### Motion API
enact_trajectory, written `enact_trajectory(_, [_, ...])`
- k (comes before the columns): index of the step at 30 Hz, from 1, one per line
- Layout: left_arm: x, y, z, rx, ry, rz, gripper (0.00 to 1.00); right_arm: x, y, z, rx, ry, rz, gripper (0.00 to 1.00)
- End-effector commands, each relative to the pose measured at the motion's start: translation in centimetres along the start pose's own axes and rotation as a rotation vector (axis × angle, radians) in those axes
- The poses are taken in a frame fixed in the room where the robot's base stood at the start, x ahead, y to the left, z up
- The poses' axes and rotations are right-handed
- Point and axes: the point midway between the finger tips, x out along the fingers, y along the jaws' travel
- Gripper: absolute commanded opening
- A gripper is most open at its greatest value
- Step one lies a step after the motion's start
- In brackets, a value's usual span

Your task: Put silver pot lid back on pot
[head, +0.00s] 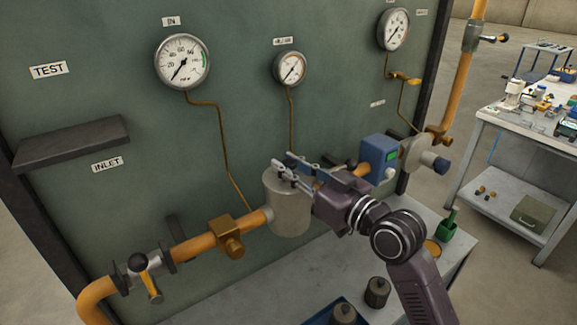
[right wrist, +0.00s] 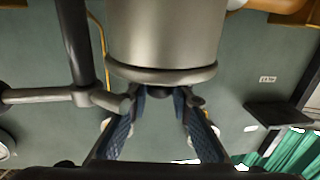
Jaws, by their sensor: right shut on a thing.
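The silver pot (head: 288,208) is a grey metal cylinder set in the orange pipe line. Its wall also fills the top of the right wrist view (right wrist: 165,35). My right gripper (head: 284,174) reaches in from the right at the pot's top. In the right wrist view its two blue-padded fingers (right wrist: 163,95) are shut on a small dark knob at the silver lid (right wrist: 160,74), whose rounded rim is against the pot's end. I cannot tell whether the lid is fully seated. In the head view my gripper hides most of the lid. My left gripper is out of view.
The green panel (head: 110,180) behind carries gauges and a dark shelf (head: 70,143). Orange pipe with a valve (head: 140,268) runs left of the pot; a blue meter (head: 378,155) stands to its right. Below are a blue tray (head: 318,313) and dark canisters (head: 377,291).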

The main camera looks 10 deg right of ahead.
Motion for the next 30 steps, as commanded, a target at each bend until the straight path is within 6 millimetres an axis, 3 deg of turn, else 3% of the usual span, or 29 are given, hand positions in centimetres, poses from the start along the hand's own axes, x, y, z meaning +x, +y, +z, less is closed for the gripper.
enact_trajectory(1, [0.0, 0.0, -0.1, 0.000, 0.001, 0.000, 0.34, 0.0, -0.1, 0.5, 0.004, -0.011, -0.002, 0.00])
enact_trajectory(2, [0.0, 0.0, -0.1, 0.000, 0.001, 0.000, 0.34, 0.0, -0.1, 0.7, 0.005, -0.015, -0.003, 0.21])
enact_trajectory(6, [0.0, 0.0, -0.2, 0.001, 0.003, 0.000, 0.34, 0.1, -0.1, 0.8, 0.006, -0.018, -0.003, 0.36])
enact_trajectory(15, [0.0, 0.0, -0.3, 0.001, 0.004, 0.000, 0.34, 0.1, 0.0, 0.9, 0.007, -0.021, -0.001, 0.37])
enact_trajectory(20, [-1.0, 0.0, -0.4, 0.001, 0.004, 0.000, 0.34, 0.1, 0.0, -0.6, 0.007, -0.019, 0.000, 0.37])
enact_trajectory(30, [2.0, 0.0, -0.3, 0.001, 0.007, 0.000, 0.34, -7.2, 0.0, -0.2, 0.000, -0.015, 0.000, 0.37])
